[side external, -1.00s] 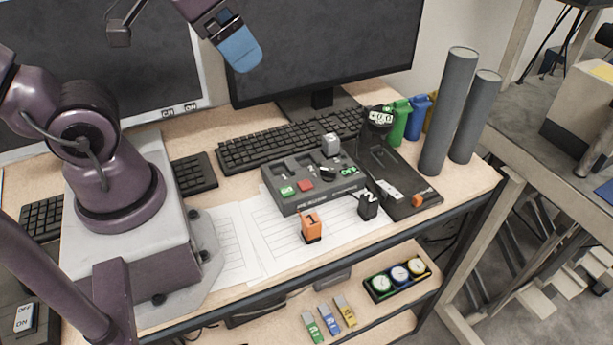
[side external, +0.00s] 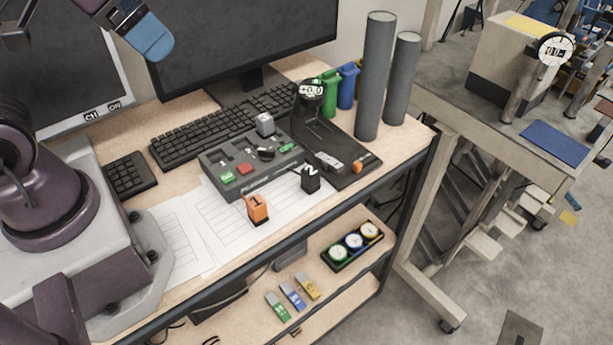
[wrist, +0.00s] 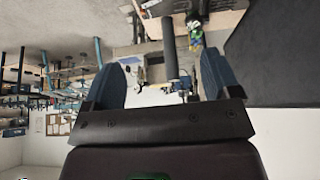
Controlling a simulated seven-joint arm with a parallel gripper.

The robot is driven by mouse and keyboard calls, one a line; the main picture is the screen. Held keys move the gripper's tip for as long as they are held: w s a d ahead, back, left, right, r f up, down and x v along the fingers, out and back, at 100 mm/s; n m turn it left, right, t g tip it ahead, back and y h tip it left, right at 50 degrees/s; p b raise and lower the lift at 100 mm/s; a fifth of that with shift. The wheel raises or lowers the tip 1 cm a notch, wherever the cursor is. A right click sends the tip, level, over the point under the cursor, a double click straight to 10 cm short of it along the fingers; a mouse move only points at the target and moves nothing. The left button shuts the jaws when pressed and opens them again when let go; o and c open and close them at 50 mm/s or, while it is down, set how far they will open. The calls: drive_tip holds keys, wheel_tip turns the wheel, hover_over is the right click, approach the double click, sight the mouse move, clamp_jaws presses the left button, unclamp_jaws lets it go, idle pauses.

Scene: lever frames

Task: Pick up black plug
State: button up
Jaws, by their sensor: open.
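The black plug (side external: 311,180), a small black block marked 2, stands on the desk at the front right corner of the grey control box (side external: 240,178), next to the black stand base. My gripper (side external: 152,40) is high at the upper left in the side view, in front of the monitors, far above and left of the plug. The plug cannot be made out in the wrist view.
An orange block (side external: 257,209) marked 1 stands on the papers left of the plug. A black stand (side external: 345,150) with a gauge lies to its right. Two tall grey cylinders (side external: 374,80) rise behind. The desk's front edge is close. A keyboard (side external: 215,130) lies behind the box.

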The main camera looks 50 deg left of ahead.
idle(0.4)
drive_tip(key=c, duration=0.7)
